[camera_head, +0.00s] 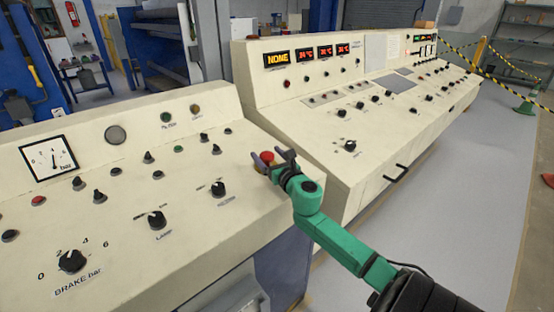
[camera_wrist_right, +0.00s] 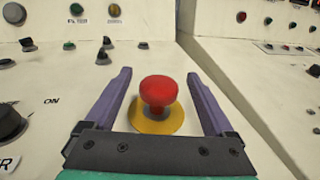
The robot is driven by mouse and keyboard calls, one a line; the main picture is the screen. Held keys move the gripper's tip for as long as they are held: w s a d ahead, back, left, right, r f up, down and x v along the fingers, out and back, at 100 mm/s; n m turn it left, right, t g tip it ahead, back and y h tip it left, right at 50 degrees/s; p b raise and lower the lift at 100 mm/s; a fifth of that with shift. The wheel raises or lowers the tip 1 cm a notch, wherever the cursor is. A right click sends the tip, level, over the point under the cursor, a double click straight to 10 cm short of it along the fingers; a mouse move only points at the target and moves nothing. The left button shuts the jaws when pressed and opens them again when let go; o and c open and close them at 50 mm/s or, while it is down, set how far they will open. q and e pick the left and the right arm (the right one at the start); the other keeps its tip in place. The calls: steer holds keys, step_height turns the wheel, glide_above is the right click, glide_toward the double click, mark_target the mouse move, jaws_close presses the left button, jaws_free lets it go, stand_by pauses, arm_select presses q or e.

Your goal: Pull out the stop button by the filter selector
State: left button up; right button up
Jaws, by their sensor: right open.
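The red stop button (camera_head: 267,158) sits on a yellow base near the right edge of the front cream console (camera_head: 120,225). In the right wrist view the button (camera_wrist_right: 159,92) stands upright between the two purple fingers, with visible gaps on both sides. My right gripper (camera_head: 271,161) is open around it; in the right wrist view the gripper (camera_wrist_right: 159,95) shows both fingers spread. The filter selector (camera_head: 218,189), a black knob with a label under it, is left of the button. Whether the button is pressed in or out I cannot tell. My left gripper is not in view.
A lamp selector (camera_head: 157,220) and a brake knob (camera_head: 72,261) are on the same sloped panel. A second console (camera_head: 335,170) with lit displays and a black handle (camera_head: 396,173) stands close on the right. Open grey floor (camera_head: 450,160) lies beyond it.

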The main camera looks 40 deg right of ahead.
steer(key=b+v, duration=0.1)
steer(key=v, duration=1.3)
